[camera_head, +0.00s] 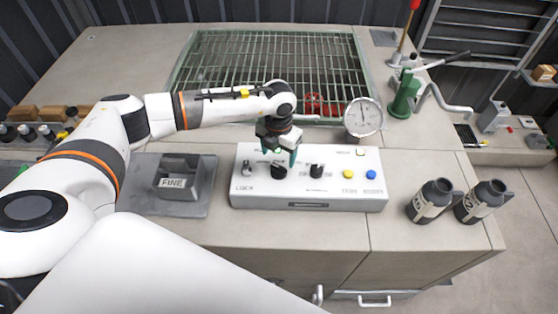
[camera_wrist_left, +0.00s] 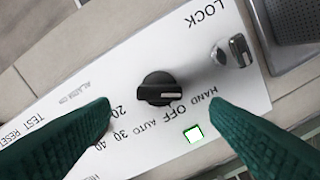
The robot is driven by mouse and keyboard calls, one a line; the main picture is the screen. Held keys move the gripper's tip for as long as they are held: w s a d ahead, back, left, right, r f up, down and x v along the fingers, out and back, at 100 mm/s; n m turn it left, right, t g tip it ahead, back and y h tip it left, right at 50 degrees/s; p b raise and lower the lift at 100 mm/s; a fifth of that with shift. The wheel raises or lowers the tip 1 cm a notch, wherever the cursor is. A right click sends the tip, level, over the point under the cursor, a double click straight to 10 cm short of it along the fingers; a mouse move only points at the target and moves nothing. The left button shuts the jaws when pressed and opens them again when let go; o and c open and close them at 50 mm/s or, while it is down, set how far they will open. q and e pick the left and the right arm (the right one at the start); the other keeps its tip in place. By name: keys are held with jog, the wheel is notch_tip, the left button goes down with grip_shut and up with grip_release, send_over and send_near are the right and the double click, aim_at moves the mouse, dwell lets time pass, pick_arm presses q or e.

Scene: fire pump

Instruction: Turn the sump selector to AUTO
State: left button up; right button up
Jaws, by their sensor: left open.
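The sump selector (camera_head: 278,172) is a black knob on the white control panel (camera_head: 340,192). In the left wrist view the knob (camera_wrist_left: 157,88) lies between my fingers, with HAND, OFF and AUTO printed below it. Its white pointer line points right, nearest to the HAND side. My left gripper (camera_head: 280,156) is open above the panel, just behind the knob in the head view. In the left wrist view its green fingers (camera_wrist_left: 160,104) stand apart on either side of the knob, with no visible contact. My right gripper is not in view.
A LOCK key switch (camera_head: 247,168) and a second black knob (camera_head: 317,170) flank the selector. Yellow (camera_head: 348,174) and blue (camera_head: 371,174) buttons sit further right.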

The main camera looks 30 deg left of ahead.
aim_at(279, 167)
pick_arm(q)
jog(key=shift+f+p, duration=0.7)
jog(key=shift+f, duration=2.3)
jog(key=shift+c, duration=0.5)
jog(key=c, duration=0.9)
